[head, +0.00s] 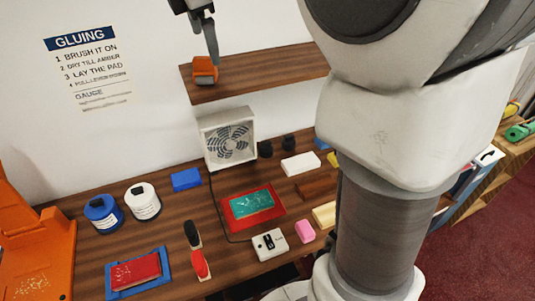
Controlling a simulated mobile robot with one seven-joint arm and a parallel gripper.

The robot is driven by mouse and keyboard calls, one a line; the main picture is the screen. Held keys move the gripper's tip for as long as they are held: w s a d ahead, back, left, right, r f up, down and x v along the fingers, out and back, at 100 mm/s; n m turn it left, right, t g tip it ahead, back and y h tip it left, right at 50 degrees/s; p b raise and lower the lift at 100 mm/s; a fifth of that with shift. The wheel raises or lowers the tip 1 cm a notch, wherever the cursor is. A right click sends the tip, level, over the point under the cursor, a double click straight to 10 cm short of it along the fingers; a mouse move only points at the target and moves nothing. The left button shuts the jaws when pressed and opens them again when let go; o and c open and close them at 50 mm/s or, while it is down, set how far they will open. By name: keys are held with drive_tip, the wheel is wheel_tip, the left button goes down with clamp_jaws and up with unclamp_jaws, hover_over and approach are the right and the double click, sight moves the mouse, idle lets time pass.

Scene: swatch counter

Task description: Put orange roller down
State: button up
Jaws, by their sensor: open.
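The orange roller (205,70) is at the left end of the wooden wall shelf (262,76), above the counter. My gripper (211,52) is right over the roller, its fingers reaching down to it from above. The jaws are open. The fingertips overlap the roller in this view, and I cannot tell whether they touch it. Much of the gripper's upper part is cut off by the frame's top edge.
A white box fan (228,139) stands on the counter below the shelf. Blue (103,213) and white (143,201) jars, coloured blocks and a red tray (231,223) crowd the counter. My arm hides the right side. The shelf right of the roller is clear.

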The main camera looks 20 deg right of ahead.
drive_tip(key=s+d+f+m+t+y, duration=0.1)
drive_tip(key=s+f+m, duration=0.4)
drive_tip(key=s+m, duration=0.6)
drive_tip(key=s+d+f+m+y, duration=0.1)
drive_tip(key=s+f+m, duration=0.5)
drive_tip(key=s, duration=0.9)
wheel_tip(320, 180, down, 8)
drive_tip(key=m+b, duration=0.2)
drive_tip(key=b, duration=0.5)
drive_tip(key=shift+d, duration=0.15)
drive_tip(key=shift+s, duration=0.1)
